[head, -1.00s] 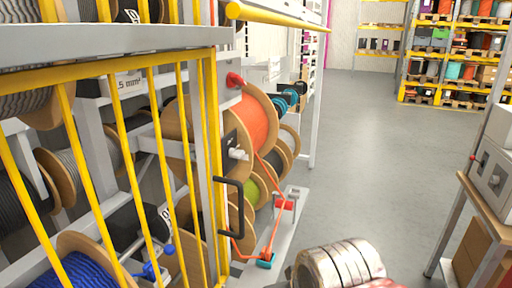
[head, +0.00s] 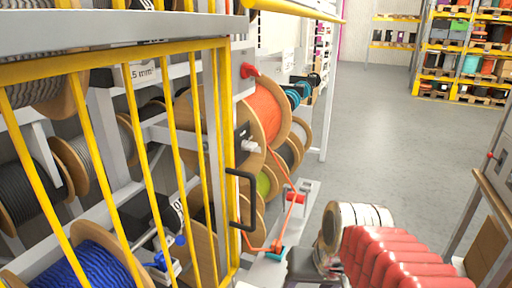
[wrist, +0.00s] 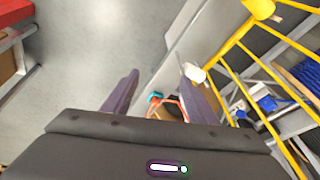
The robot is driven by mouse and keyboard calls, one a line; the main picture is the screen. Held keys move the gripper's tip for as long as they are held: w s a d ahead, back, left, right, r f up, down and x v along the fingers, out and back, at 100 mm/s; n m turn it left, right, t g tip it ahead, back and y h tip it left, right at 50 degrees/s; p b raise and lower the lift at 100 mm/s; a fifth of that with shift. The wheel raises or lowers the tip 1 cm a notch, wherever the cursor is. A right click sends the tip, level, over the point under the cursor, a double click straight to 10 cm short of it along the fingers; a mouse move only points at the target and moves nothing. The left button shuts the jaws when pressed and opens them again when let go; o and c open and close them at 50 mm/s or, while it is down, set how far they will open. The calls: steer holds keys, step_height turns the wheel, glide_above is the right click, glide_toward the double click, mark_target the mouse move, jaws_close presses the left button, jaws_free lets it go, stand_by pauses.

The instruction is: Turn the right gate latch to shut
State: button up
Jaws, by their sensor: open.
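The yellow barred gate (head: 222,160) stands at the left in the head view, with a black C-shaped handle (head: 240,200) on its right edge. A pale knob on a dark plate (head: 246,140) sits beside that edge and looks like the latch; its exact turn is hard to read. In the wrist view, a small white piece (wrist: 195,74) shows beside the right finger, near the gate bars; I cannot tell whether it is the same knob. My gripper (wrist: 158,88) is open with nothing between its fingers. In the head view its fingers are not clear.
A red knob (head: 250,70) is on the grey post above. Reels stand behind the gate, including an orange one (head: 264,110) with its cable running down to a teal clip (head: 276,246). The floor (head: 375,130) between is clear.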

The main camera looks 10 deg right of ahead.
steer(key=w+d+f+m+g+y, duration=0.1)
steer(key=w+d+f+m+y, duration=0.1)
steer(key=w+m+y, duration=0.35)
steer(key=m+t+y, duration=0.8)
steer(key=m+y, duration=0.1)
steer(key=m, duration=0.8)
glide_toward(255, 146)
steer(key=v, duration=0.4)
steer(key=shift+s+d+r, duration=0.1)
steer(key=shift+d+r, duration=0.15)
steer(key=shift+r, duration=0.05)
steer(key=shift+a, duration=0.15)
steer(key=x, duration=1.3)
steer(key=shift+w+a+f, duration=0.2)
steer(key=shift+w+f, duration=0.05)
steer(key=shift+f, duration=0.05)
steer(key=shift+c, duration=0.3)
